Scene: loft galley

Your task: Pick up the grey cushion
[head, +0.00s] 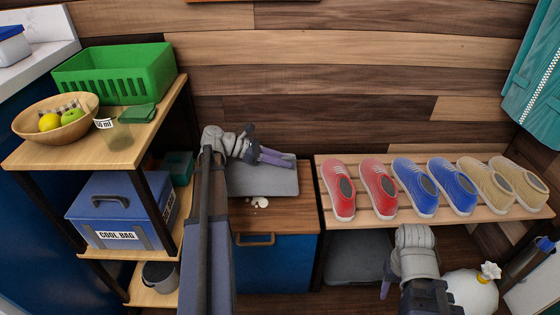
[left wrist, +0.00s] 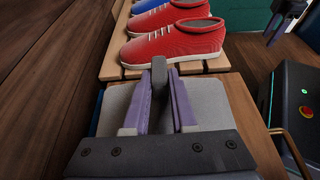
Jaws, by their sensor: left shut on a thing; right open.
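The grey cushion (head: 262,181) is a flat grey pad over the wooden top of the blue cabinet, against the plank wall. My left gripper (head: 276,158) is at its far edge, shut on it. In the left wrist view the cushion (left wrist: 208,108) spreads under and around the two purple fingers of the left gripper (left wrist: 162,78). I cannot tell whether the cushion touches the cabinet top. My right gripper (head: 386,282) is low in front of the shoe rack, open and away from the cushion; it is partly hidden by its own arm.
A slatted rack (head: 384,214) with red, blue and tan shoes stands right of the cabinet (head: 274,270). Small white pieces (head: 259,202) lie on the cabinet top. At left, shelves hold a fruit bowl (head: 28,120), green crate (head: 130,65) and blue cool bag (head: 115,205).

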